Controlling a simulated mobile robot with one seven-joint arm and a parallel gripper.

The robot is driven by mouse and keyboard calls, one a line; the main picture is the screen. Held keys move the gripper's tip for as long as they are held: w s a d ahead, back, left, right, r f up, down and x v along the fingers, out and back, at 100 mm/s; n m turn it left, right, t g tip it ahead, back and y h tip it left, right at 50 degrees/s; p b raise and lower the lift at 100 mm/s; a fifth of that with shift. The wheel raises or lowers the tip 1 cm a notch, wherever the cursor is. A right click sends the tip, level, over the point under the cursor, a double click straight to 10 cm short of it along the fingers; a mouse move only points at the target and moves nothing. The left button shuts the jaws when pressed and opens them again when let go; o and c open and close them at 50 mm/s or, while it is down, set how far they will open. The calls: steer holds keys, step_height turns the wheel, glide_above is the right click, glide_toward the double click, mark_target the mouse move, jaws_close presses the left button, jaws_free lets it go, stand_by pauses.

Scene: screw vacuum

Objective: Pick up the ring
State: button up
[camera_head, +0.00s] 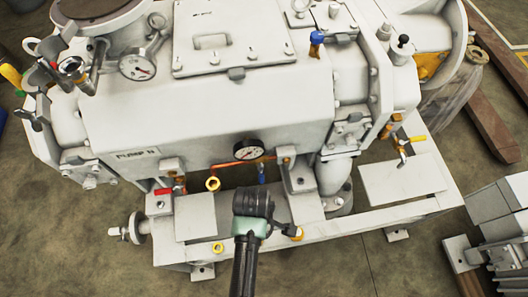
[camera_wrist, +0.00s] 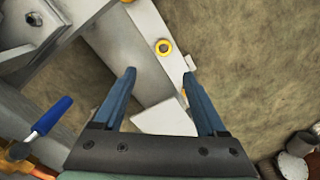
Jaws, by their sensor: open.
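Yellow ring-like parts show there on the front beam (camera_head: 217,247), below the pump (camera_head: 212,184) and right of my gripper (camera_head: 297,234). I cannot tell which matches the wrist view.
A blue-handled valve (camera_wrist: 52,115) stands left of my fingers in the wrist view. Grey blocks (camera_head: 500,215) are at the right. The floor in front is clear.

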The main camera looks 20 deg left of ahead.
step_height(320, 180, down, 6)
steer(key=shift+f+b, duration=0.1)
steer(key=shift+b, duration=0.85)
steer(key=f, duration=0.1)
steer(key=f+b, duration=0.1)
steer(key=f, duration=0.2)
steer(key=shift+s+d+f+b, duration=0.15)
steer(key=shift+s+d+b, duration=0.2)
steer(key=shift+s+b, duration=0.05)
steer(key=shift+f, duration=0.45)
jaws_close()
